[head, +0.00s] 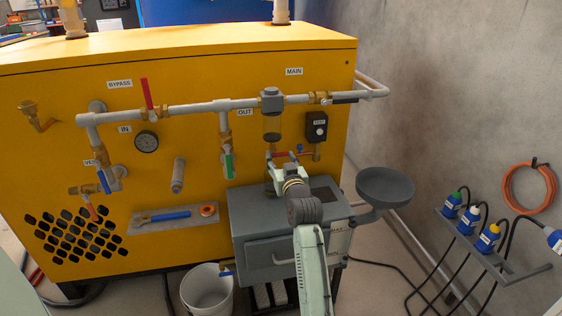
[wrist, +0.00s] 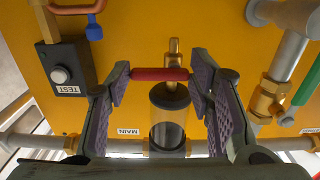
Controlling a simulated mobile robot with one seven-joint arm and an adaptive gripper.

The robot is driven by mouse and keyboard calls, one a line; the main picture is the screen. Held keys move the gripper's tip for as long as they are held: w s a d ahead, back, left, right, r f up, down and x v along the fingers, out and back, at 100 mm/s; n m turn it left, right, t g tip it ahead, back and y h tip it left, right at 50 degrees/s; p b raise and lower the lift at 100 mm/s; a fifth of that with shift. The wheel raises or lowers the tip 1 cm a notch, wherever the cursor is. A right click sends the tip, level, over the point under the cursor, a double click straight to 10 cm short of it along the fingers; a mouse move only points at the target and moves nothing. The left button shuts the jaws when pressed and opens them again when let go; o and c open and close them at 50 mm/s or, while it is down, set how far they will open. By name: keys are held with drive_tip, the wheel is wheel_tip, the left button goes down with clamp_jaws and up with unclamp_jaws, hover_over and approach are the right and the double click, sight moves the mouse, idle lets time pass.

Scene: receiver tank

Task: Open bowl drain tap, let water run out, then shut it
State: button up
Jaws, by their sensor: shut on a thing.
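The filter bowl (head: 272,128), a clear cylinder under a grey head, hangs from the pipe on the yellow tank. It shows upside down in the wrist view (wrist: 167,118). At its lower end is the brass drain tap (wrist: 173,50) with a red handle (wrist: 160,74) lying crosswise to the brass stem. My gripper (head: 281,156) is at the tap, its purple-padded fingers (wrist: 160,82) shut on the two ends of the red handle. I cannot see any water running. Part of the tap is hidden by my gripper in the head view.
A grey cabinet (head: 262,252) stands below the tap, with a dark round dish (head: 385,186) at its right. A white bucket (head: 207,292) is on the floor. The TEST button box (head: 316,126) and a green-handled valve (head: 228,160) flank the bowl closely.

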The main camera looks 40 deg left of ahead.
drive_tip(key=o, duration=1.2)
drive_tip(key=shift+c, duration=0.2)
drive_tip(key=v, duration=0.7)
drive_tip(key=shift+s+d, duration=0.2)
